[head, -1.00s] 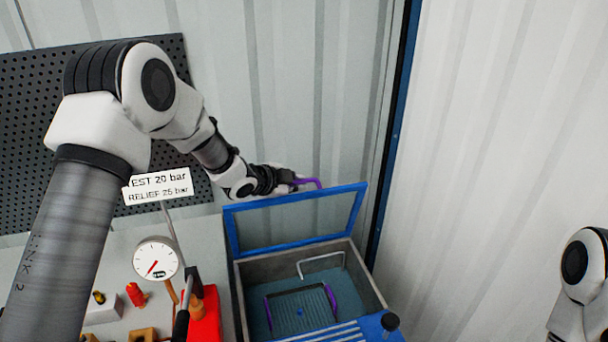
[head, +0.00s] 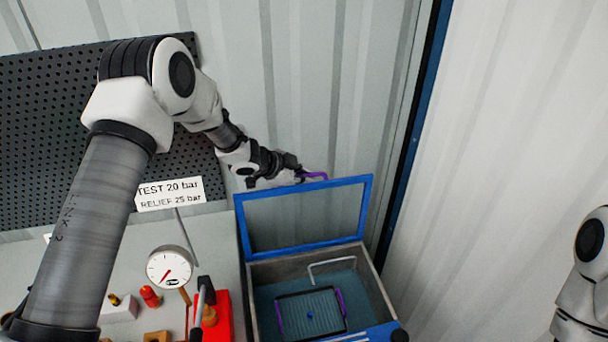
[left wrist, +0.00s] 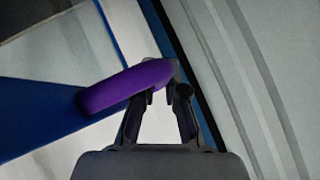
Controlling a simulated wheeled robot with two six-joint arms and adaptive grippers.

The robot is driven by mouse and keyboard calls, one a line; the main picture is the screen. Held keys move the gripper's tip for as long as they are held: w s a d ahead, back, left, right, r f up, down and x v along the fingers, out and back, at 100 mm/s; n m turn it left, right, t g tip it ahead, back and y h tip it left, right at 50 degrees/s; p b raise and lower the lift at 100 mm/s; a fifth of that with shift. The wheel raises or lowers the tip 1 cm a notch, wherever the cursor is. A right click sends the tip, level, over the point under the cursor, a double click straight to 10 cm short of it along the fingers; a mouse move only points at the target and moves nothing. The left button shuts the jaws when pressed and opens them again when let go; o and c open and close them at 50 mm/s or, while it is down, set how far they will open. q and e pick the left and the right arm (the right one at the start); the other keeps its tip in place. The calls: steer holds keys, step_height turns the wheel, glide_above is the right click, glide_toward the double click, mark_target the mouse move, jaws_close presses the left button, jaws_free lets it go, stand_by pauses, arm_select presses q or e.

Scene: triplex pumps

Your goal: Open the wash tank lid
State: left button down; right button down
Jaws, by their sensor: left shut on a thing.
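The wash tank (head: 374,290) stands at the lower middle of the head view. Its lid, a blue frame with a see-through pane (head: 368,205), stands raised at the tank's back edge, so the inside shows. A purple handle (head: 316,175) sits on the lid's top edge and shows large in the left wrist view (left wrist: 125,85). My left gripper (head: 300,175) is shut on this handle; its two fingers (left wrist: 160,95) show at the handle's end in the left wrist view. My right arm shows at the right edge, but its gripper is out of view.
In the tank lies a tray with purple grips (head: 340,302) and a pale bent bar (head: 330,262). On the bench left of the tank are a gauge (head: 169,267), a red block (head: 224,315) and small parts. A corrugated wall (head: 330,80) stands close behind the lid.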

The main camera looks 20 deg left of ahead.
arm_select(q)
steer(key=c, duration=1.3)
jaws_free()
steer(key=shift+f, duration=0.15)
steer(key=shift+o, duration=0.5)
steer(key=shift+w, duration=0.1)
steer(key=v, duration=1.2)
steer(key=shift+w, duration=0.1)
